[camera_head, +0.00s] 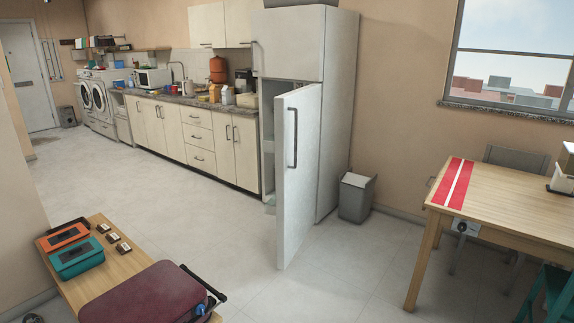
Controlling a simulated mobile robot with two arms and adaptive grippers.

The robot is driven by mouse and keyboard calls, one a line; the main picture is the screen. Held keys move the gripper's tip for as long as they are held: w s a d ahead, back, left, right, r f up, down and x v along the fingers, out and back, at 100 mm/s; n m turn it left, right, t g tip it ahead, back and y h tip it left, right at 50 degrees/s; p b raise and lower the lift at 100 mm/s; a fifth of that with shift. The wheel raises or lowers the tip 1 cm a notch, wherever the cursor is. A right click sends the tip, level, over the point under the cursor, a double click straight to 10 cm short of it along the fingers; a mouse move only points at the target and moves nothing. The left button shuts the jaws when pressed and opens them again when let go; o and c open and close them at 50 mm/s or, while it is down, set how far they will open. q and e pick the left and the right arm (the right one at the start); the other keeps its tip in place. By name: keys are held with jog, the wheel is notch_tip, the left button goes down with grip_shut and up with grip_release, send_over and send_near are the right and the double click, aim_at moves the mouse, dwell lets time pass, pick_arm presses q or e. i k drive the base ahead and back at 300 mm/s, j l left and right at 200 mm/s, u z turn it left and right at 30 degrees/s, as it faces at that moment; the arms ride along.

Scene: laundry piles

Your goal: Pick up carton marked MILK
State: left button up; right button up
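A small pale carton-like object (227,96) stands on the kitchen counter, left of the fridge. It is too small for me to read any MILK marking on it. A yellow-orange item (215,93) stands just left of it. The white fridge (335,110) has its lower door (299,190) swung partly open toward me. A narrow strip of the inside shows, and most of the interior is hidden behind the door. Neither of my grippers is in view.
A wooden bench (90,287) with a maroon suitcase (150,294) and small cases stands at the front left. A wooden table (510,212) with a red runner is at the right. A grey bin (356,197) stands beside the fridge. The tiled floor between is clear.

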aim_at(225, 91)
jog(key=i+l+z, duration=0.6)
jog(key=i+z, duration=0.35)
jog(key=i+l+u, duration=0.1)
jog(key=i+u, duration=0.15)
jog(key=i, duration=0.2)
jog(key=i+l+u, duration=0.15)
jog(key=i+u, duration=0.15)
jog(key=i+j+u, duration=0.15)
jog(key=i+u, duration=0.75)
jog(key=i, duration=0.15)
jog(key=i+l+u, duration=0.25)
jog(key=i+u, duration=0.25)
jog(key=i+j+u, duration=0.25)
jog(key=i+u, duration=0.15)
jog(key=i, duration=0.35)
jog(key=i+u, duration=0.4)
jog(key=i, duration=0.4)
jog(key=i+z, duration=0.2)
jog(key=i, duration=0.2)
jog(key=i+j+z, duration=0.25)
jog(key=i, duration=0.15)
jog(key=i+z, duration=0.35)
jog(key=i+j+z, duration=0.1)
jog(key=i+z, duration=0.25)
jog(key=i+j+z, duration=0.35)
jog(key=i+l, duration=0.05)
jog(key=l, duration=0.05)
